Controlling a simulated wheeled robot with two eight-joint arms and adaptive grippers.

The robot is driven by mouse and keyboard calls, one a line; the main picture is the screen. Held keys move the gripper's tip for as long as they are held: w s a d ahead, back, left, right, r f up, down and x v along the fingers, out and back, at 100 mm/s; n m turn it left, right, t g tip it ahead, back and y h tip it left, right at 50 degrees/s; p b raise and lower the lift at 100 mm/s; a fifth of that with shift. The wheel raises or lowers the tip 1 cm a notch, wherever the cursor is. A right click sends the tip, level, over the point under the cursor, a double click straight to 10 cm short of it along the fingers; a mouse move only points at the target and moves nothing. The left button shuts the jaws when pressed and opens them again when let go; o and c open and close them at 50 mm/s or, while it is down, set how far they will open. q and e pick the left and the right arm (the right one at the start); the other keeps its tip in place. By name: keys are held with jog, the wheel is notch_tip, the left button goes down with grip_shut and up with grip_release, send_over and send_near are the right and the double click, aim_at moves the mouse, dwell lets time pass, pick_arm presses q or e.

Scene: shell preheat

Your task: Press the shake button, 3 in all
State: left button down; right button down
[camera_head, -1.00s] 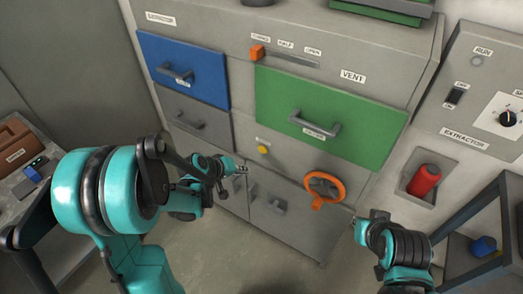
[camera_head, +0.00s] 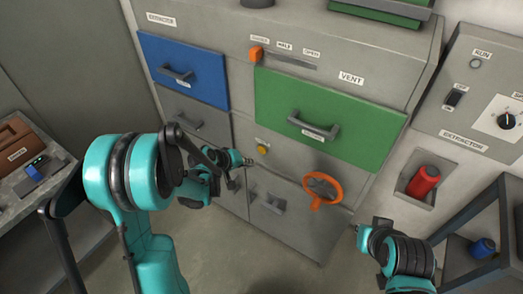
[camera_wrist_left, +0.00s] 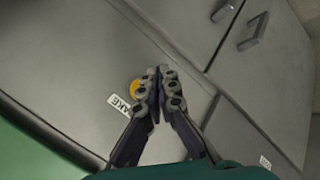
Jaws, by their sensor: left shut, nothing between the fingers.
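The shake button is a round yellow button (camera_head: 262,149) on the grey cabinet front, below the green drawer, with a small label above it. In the left wrist view the yellow button (camera_wrist_left: 136,89) shows beside my fingertips, partly hidden by them, with a label ending in "AKE" next to it. My left gripper (camera_head: 247,162) is shut and empty, just below and left of the button in the head view. I cannot tell whether the fingertips touch the panel. My right gripper (camera_head: 368,226) is at the lower right, away from the button; its fingers are too unclear to judge.
An orange handwheel (camera_head: 323,190) sticks out to the right of the button. The green drawer (camera_head: 360,128) and blue drawer (camera_head: 200,80) have projecting handles. A red cylinder (camera_head: 423,181) sits in a wall recess at right. A cart (camera_head: 470,255) stands lower right.

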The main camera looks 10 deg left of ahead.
aim_at(262, 154)
pick_arm(q)
jog(key=shift+w+d, duration=0.25)
jog(key=shift+w, duration=0.45)
jog(key=shift+w+d, duration=0.25)
jog(key=shift+w, duration=0.4)
jog(key=shift+w+d, duration=0.25)
jog(key=shift+w, duration=0.45)
jog(key=shift+w+d, duration=0.15)
jog(key=shift+w, duration=0.25)
jog(key=shift+w+d, duration=0.15)
jog(key=shift+w, duration=0.25)
dwell(0.4)
jog(key=shift+s, duration=0.15)
jog(key=shift+s+a+b, duration=0.3)
jog(key=shift+s, duration=0.35)
jog(key=shift+s, duration=0.1)
jog(key=s, duration=0.1)
jog(key=s+a, duration=0.1)
jog(key=s, duration=0.2)
jog(key=shift+s+a, duration=0.25)
jog(key=shift+a, duration=0.1)
